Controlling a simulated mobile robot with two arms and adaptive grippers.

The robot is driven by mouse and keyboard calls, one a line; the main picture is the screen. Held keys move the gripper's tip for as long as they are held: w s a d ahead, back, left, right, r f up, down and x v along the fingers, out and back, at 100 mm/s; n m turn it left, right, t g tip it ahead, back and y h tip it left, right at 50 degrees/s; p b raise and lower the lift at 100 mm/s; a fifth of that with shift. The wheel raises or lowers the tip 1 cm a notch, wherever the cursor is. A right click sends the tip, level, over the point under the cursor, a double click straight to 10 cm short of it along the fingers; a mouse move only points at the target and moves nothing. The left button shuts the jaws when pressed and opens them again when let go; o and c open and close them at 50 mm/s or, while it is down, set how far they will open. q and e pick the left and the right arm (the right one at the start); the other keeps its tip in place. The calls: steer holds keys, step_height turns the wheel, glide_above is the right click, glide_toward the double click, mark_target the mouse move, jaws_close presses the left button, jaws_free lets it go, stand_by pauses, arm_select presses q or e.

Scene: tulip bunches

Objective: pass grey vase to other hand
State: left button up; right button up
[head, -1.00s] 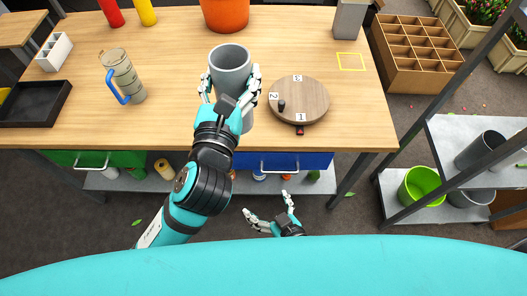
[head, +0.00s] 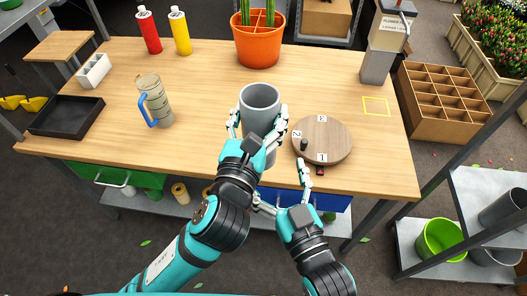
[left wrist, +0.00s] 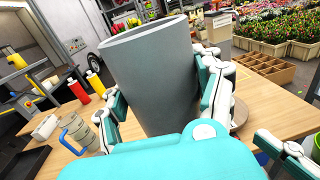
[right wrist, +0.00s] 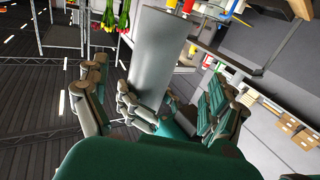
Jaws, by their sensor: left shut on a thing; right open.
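The grey vase (head: 260,110) is a plain cylinder, held upright over the front part of the wooden table in the head view. My left gripper (head: 258,128) is shut around its sides. The vase fills the middle of the left wrist view (left wrist: 152,80), between the fingers. My right gripper (head: 282,188) is open and empty, below and to the right of the vase at the table's front edge. In the right wrist view the vase (right wrist: 155,58) stands ahead between the open right fingers (right wrist: 160,100), with the left fingers on it.
A round wooden turntable (head: 330,140) lies right of the vase. A mug with a blue handle (head: 153,100), a black tray (head: 66,116) and an orange pot (head: 258,45) stand on the table (head: 205,85). A yellow square outline (head: 375,107) marks the table's right side.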

steer(key=x, duration=0.8)
steer(key=shift+s, duration=0.1)
steer(key=c, duration=1.3)
arm_select(q)
steer(key=o, duration=1.4)
steer(key=shift+d, duration=0.1)
arm_select(e)
steer(key=shift+a, duration=0.1)
steer(key=shift+c, duration=0.6)
arm_select(q)
steer(key=o, duration=0.4)
